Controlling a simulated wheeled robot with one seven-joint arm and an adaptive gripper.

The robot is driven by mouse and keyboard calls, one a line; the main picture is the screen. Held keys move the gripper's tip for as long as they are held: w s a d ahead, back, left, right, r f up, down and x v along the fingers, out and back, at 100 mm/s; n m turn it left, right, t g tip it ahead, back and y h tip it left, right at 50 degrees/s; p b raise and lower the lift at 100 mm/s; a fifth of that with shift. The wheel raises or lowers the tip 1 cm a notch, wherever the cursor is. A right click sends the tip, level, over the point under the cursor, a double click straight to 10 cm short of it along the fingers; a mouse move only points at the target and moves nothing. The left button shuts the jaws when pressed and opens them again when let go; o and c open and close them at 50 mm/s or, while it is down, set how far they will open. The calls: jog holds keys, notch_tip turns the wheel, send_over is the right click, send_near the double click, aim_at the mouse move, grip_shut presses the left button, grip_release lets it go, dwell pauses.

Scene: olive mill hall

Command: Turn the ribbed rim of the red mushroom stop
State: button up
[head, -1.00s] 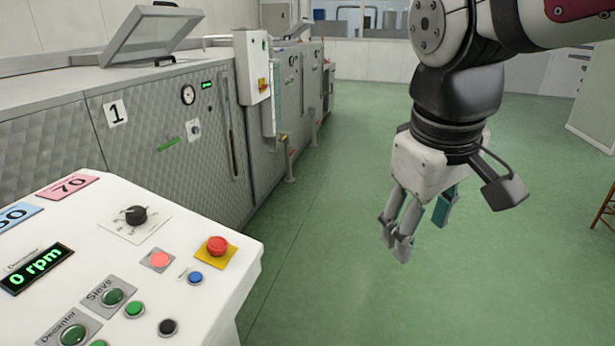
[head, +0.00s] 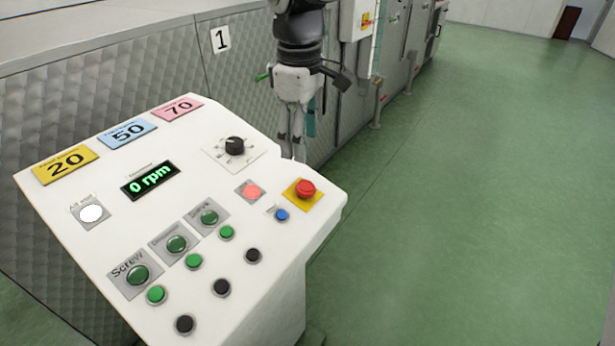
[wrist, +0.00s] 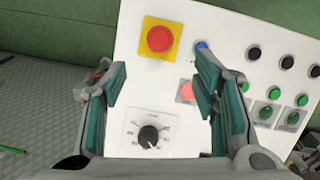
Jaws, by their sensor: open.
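The red mushroom stop (head: 305,188) sits on a yellow square plate near the right corner of the white sloped control panel (head: 265,275). In the wrist view the red mushroom stop (wrist: 160,39) is at the upper middle, beyond the fingertips and roughly between their lines. The ribs of its rim are too small to make out. My gripper (head: 292,150) hangs fingers down at the panel's far edge, behind and slightly left of the stop. In the wrist view my gripper (wrist: 160,80) is open and empty, its teal pads well apart, touching nothing that I can see.
A black rotary knob (head: 234,146), a salmon-pink lamp or button (head: 252,191) and a blue button (head: 282,215) are close to the stop. Several green and black buttons fill the lower panel. A quilted metal machine (head: 180,60) stands behind. Green floor lies open to the right.

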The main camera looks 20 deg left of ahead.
aim_at(306, 185)
jog(key=f, duration=0.8)
jog(key=f+p, duration=0.1)
jog(key=f, duration=0.2)
jog(key=shift+w+d+f, duration=0.15)
jog(key=shift+w+f, duration=0.1)
jog(key=shift+f, duration=0.15)
jog(key=c, duration=1.2)
